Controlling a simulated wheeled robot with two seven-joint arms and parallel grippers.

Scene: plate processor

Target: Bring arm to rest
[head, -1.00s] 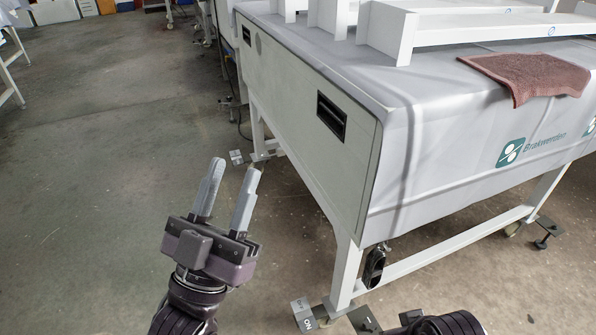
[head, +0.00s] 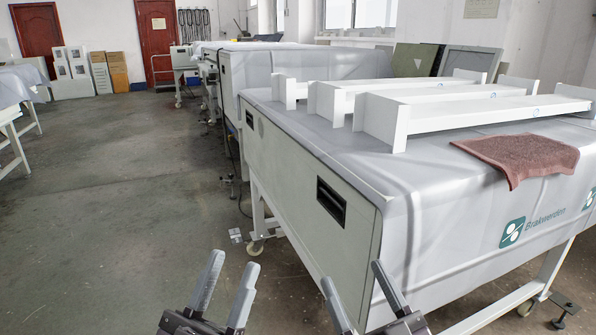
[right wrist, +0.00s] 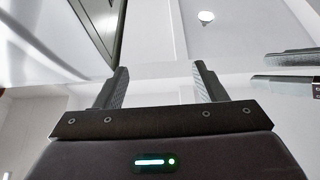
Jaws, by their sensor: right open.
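My left gripper (head: 233,259) is at the bottom of the head view, left of the near table corner. Its two grey fingers are apart with nothing between them. My right gripper (head: 352,272) is to its right, in front of the table's near corner in the picture. Its fingers are spread and empty. The right wrist view also shows the right gripper (right wrist: 158,68) open, with two more grey fingers (right wrist: 285,70) at the right edge. Both arms are mostly hidden below the head view's lower edge.
The processor table (head: 310,205), partly under a grey cover, fills the right side. White beam-like parts (head: 470,112) and a brown cloth (head: 515,157) lie on top. Open floor (head: 110,210) lies at left.

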